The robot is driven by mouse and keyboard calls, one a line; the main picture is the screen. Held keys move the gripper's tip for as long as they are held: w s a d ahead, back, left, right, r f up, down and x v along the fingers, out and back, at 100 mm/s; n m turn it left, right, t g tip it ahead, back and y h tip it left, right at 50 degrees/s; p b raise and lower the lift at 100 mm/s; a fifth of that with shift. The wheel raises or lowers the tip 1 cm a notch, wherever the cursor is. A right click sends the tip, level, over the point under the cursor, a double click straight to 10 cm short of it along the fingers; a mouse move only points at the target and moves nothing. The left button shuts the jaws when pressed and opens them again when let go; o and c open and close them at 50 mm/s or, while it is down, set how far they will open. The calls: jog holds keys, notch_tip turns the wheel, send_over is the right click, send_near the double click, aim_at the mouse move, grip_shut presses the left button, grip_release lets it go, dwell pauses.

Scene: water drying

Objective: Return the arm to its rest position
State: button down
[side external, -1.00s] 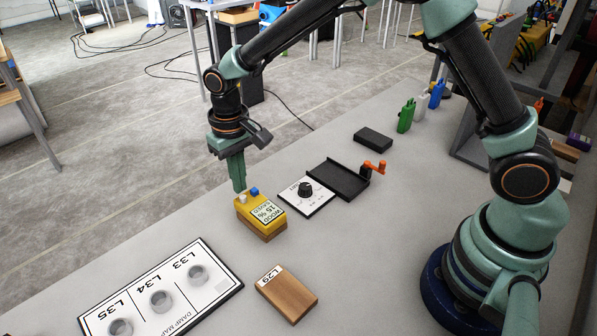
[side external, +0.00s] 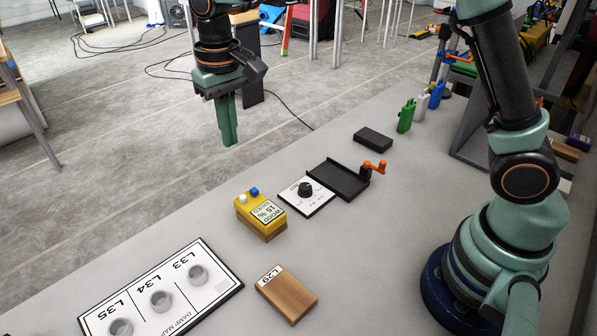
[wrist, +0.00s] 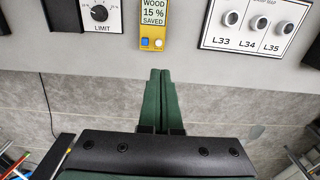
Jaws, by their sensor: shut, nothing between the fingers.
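My gripper (side external: 228,143) is shut and empty. In the side view it hangs upright in the air, well above and behind the yellow moisture meter. In the wrist view its green fingers (wrist: 160,74) lie together, just below the meter in the picture. The yellow meter (side external: 261,215) sits on a wooden block on the bench, with a white and a blue button on top. In the wrist view the meter (wrist: 153,20) shows "WOOD 15 % SAVED".
The damp map board (side external: 205,254) with several round pucks lies at the front left. A limit dial (side external: 306,195), a black tray (side external: 338,180) and a dark block (side external: 373,139) are further back. The air around my gripper is clear.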

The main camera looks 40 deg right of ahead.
dwell(0.3)
jog(key=s+d+r+t, duration=0.3)
jog(key=s+d+r, duration=0.4)
jog(key=d, duration=0.3)
jog(key=s+d+f+t, duration=0.1)
jog(key=s+d+t, duration=0.1)
jog(key=s+d, duration=0.4)
jog(key=s, duration=0.2)
jog(key=shift+s+d+f, duration=0.2)
jog(key=shift+s+d, duration=0.15)
jog(key=shift+s, duration=0.05)
